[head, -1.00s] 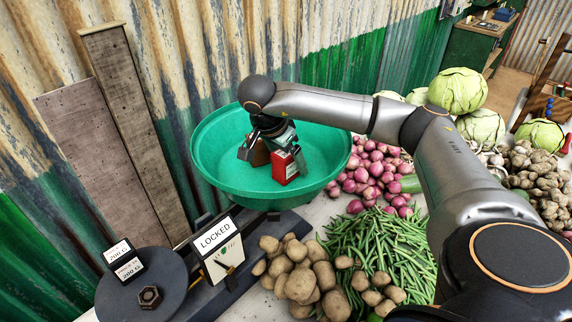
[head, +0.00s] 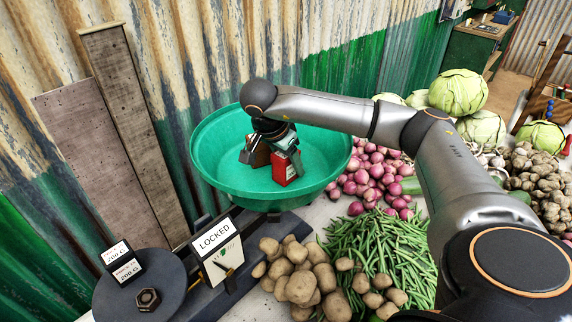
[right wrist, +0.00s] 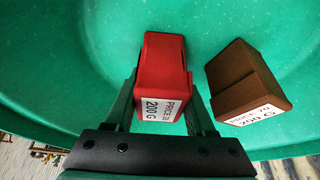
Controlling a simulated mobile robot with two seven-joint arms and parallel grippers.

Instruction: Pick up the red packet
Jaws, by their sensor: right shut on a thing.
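The red packet (head: 284,170) is in the green pan (head: 213,146) of the balance. My right gripper (head: 287,160) reaches down into the pan and is shut on the red packet. In the right wrist view the red packet (right wrist: 163,75) is between the two fingers, its white label reading 200 G. A brown packet (head: 258,156) stands just left of it in the head view. It also shows in the right wrist view (right wrist: 245,85), to the right and apart from the red one. My left gripper is not in view.
The balance carries a LOCKED sign (head: 215,240). Its dark plate (head: 170,283) holds black labelled blocks (head: 122,262) and a hex nut-shaped weight (head: 147,299). A corrugated wall stands behind.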

